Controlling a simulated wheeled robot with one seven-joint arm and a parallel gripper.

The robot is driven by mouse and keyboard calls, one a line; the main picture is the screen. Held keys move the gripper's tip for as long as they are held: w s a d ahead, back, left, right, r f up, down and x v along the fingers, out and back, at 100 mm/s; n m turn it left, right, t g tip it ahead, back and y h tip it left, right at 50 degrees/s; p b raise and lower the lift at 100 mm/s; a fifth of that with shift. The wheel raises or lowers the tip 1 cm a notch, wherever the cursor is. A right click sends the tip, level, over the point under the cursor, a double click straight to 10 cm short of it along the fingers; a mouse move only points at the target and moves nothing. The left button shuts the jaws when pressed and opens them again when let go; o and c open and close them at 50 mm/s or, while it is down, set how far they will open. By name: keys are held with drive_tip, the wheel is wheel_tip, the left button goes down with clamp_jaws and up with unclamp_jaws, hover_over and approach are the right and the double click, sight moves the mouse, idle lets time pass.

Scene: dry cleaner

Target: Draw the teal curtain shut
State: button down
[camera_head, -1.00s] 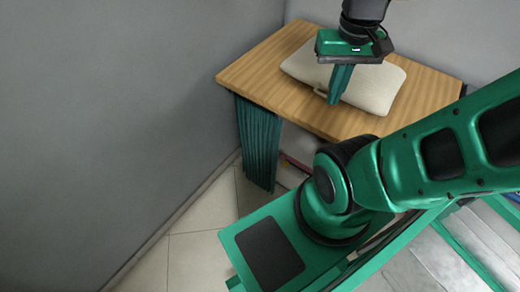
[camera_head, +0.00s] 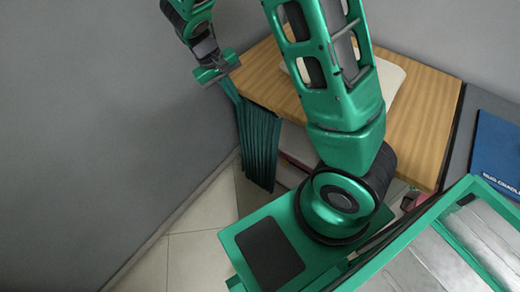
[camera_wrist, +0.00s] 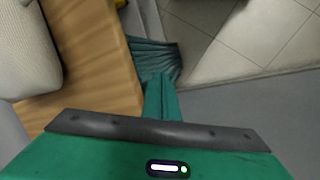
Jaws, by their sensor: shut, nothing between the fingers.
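The teal curtain (camera_head: 260,148) hangs bunched in folds under the left end of the wooden table (camera_head: 268,72). The space under the table to its right is uncovered. My gripper (camera_head: 236,98) is shut and empty, pointing down at the table's left edge, close to the curtain's top left. In the wrist view the shut fingers (camera_wrist: 160,95) lie over the lower part of the curtain (camera_wrist: 152,58) in the picture; I cannot tell whether they touch it. My arm hides the middle of the table.
A pale cushion-like item (camera_head: 392,82) lies on the table, partly hidden by my arm. A grey wall stands close on the left. Tiled floor (camera_head: 200,205) is clear before the curtain. A blue labelled item (camera_head: 498,150) is at the right.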

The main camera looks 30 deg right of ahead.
wheel_tip(320, 180, down, 28)
drive_tip(key=a+n+h, duration=0.1)
drive_tip(key=a+h, duration=0.1)
drive_tip(key=h, duration=0.9)
wheel_tip(320, 180, down, 7)
drive_tip(key=s+d+n+t+h, duration=0.1)
drive_tip(key=s+d+t+h, duration=0.1)
drive_tip(key=s+t+h, duration=0.15)
drive_tip(key=w+d, duration=0.2)
drive_tip(key=d, duration=0.7)
drive_tip(key=shift+w+d+f, duration=0.15)
drive_tip(key=shift+d+f, duration=0.05)
drive_tip(key=shift+d, duration=0.15)
drive_tip(key=shift+y, duration=0.25)
